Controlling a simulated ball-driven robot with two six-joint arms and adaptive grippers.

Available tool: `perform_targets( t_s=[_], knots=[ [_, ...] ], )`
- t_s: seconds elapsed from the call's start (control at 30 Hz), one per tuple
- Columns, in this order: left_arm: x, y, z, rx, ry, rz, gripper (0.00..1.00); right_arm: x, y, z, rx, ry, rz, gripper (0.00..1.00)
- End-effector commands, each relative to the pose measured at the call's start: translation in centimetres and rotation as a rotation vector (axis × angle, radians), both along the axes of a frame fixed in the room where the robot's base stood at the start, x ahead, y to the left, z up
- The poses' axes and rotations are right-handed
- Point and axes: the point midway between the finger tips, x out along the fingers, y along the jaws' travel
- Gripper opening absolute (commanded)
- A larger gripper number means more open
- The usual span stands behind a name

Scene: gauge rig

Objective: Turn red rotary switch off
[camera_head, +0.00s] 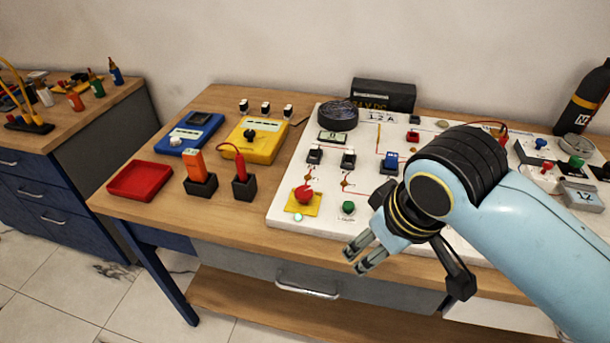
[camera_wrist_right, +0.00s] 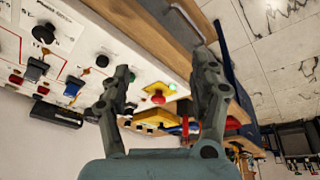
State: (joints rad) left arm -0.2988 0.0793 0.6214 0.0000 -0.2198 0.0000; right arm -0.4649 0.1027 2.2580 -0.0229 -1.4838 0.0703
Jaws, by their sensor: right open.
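A red knob (camera_head: 304,194) sits on a yellow square plate near the front left of the white panel (camera_head: 285,205). My right gripper (camera_head: 357,257) is open and empty, in front of the panel's front edge, to the right of and nearer than the red knob. In the right wrist view the red knob (camera_wrist_right: 158,97) shows between the two spread fingers, apart from them. Which way the knob is set is too small to tell. Another small red knob (camera_head: 546,168) stands on the right part of the panel. My left gripper is not in view.
A green knob (camera_head: 348,208) is close to the right of the red one, and a lit green lamp (camera_head: 298,217) is just in front. A red tray (camera_head: 140,181) and holders lie left. My right forearm covers part of the panel.

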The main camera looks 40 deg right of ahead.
Motion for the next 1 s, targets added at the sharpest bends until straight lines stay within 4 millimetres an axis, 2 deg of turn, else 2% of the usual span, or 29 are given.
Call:
perform_targets(
  t_s=[0.03,0.07,0.3,0.53,0.67,0.77,1.0],
  knots=[
    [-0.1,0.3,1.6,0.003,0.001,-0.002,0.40,1.8,-0.1,2.5,0.004,-0.022,-0.041,0.62],
    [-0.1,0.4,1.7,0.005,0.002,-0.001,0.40,2.7,-0.2,2.8,0.007,-0.026,-0.067,0.62],
    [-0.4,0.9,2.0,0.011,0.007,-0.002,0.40,10.4,-0.7,2.4,0.036,-0.065,-0.262,0.62],
    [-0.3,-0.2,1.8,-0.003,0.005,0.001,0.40,16.9,-0.7,2.2,0.065,-0.093,-0.408,0.62],
    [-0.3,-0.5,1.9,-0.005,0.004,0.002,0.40,18.5,-0.7,1.9,0.070,-0.099,-0.440,0.62],
    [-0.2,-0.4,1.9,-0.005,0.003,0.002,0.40,18.9,-0.9,0.8,0.070,-0.097,-0.444,0.62],
    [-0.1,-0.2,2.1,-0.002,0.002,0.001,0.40,20.5,-1.7,-3.6,0.070,-0.097,-0.442,0.62]
  ],
)
